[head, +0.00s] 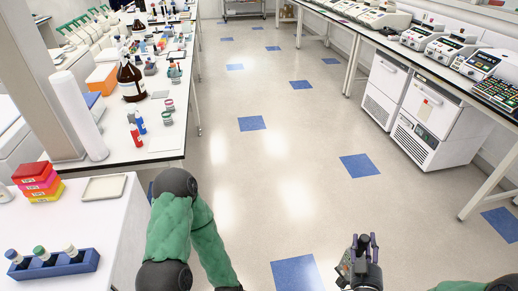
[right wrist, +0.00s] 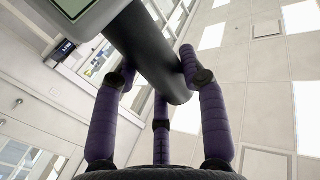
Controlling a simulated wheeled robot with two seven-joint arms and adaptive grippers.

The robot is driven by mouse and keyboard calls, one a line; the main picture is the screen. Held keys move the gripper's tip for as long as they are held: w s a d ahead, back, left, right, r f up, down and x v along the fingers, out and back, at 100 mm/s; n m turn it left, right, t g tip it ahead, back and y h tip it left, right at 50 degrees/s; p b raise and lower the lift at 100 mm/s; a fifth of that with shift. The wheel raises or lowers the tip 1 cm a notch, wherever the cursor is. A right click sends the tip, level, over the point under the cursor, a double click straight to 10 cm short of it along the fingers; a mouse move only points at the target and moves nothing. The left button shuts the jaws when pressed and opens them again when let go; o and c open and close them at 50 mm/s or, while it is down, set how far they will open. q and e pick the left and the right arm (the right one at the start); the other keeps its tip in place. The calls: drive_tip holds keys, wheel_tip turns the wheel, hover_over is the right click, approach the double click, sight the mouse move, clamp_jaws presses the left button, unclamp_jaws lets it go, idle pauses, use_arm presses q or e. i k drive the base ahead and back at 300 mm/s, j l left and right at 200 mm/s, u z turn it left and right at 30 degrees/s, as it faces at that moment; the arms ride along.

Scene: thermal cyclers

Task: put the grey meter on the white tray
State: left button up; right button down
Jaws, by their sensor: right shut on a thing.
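The grey meter shows in the right wrist view as a light grey body with a pale screen (right wrist: 74,6) at the top left and a thick dark handle (right wrist: 145,48). My right gripper (right wrist: 160,72) has its purple fingers closed around that handle. In the head view the right gripper (head: 364,243) is low at the right, above the floor; the meter is hard to make out there. The white tray (head: 104,188) lies flat and empty on the white table at the left, far from the right gripper. My left arm comes down the middle left; its gripper is out of frame.
Next to the tray stand stacked coloured boxes (head: 38,182) and a blue rack (head: 52,264) with several bottles. A long bench behind holds a brown bottle (head: 131,80) and other labware. Thermal cyclers (head: 449,48) line the right bench. The floor between is clear.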

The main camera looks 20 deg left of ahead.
sight(112, 187)
drive_tip(key=i+u, duration=0.15)
drive_tip(key=u, duration=0.25)
drive_tip(key=i+u, duration=0.2)
drive_tip(key=u, duration=0.25)
drive_tip(key=i+u, duration=0.15)
drive_tip(key=u, duration=0.25)
drive_tip(key=i+l+u, duration=0.15)
drive_tip(key=u, duration=0.3)
